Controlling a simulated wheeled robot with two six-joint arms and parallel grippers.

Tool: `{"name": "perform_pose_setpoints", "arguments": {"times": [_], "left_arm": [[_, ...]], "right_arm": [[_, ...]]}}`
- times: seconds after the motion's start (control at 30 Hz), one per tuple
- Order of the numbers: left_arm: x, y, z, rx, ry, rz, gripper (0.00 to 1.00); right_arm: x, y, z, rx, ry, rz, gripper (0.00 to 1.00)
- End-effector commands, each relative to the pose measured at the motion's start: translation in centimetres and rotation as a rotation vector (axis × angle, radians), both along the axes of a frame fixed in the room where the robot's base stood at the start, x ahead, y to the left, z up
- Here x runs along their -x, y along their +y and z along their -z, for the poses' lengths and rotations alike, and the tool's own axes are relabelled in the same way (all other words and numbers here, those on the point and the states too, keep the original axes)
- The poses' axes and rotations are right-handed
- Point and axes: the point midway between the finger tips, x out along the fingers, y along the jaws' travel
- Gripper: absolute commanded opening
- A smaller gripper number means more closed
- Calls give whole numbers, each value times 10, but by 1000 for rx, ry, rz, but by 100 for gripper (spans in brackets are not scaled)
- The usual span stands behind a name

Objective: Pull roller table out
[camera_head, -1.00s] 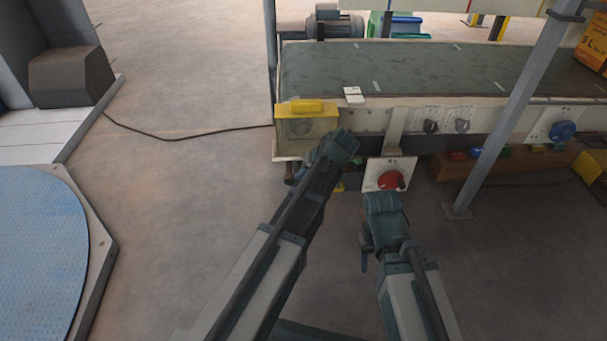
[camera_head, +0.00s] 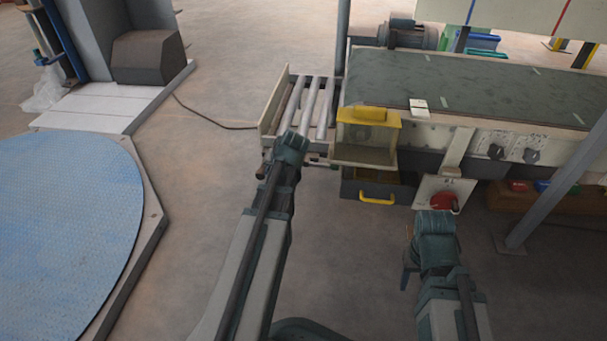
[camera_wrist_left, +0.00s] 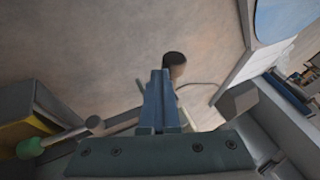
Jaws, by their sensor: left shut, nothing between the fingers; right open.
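The roller table (camera_head: 318,108), a pale frame with grey metal rollers, sticks out to the left from the end of the belt conveyor (camera_head: 440,95). My left arm reaches up to its near side. My left gripper shows in the left wrist view (camera_wrist_left: 160,95) with its blue fingers shut and empty. A dark round knob (camera_wrist_left: 175,60) is at the fingertips; I cannot tell whether they touch it. In the head view the left fingers are mostly hidden by the wrist. My right gripper (camera_head: 407,275) is open and points down, below the red rotary switch (camera_head: 444,202).
A yellow-topped clear guard box (camera_head: 365,140) and a drawer with a yellow handle (camera_head: 377,198) are right of the roller table. A grey post (camera_head: 570,165) stands at right. A blue round platform (camera_head: 70,220) lies left; floor between is free.

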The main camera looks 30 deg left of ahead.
Motion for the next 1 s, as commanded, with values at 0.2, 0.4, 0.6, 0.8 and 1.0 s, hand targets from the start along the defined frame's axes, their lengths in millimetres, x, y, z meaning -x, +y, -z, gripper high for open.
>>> {"name": "perform_pose_setpoints", "arguments": {"times": [0.2,0.4,0.6,0.8,1.0], "left_arm": [[26,79,0,-1,1,-11,0],[44,139,0,-1,0,-8,0],[57,183,0,0,-1,-4,0],[66,208,0,0,0,-2,0],[69,218,0,0,0,0,0]], "right_arm": [[0,0,0,0,0,0,50],[0,0,0,0,0,0,50],[0,0,0,0,0,0,50],[0,0,0,0,0,0,50],[0,0,0,0,0,0,50]]}}
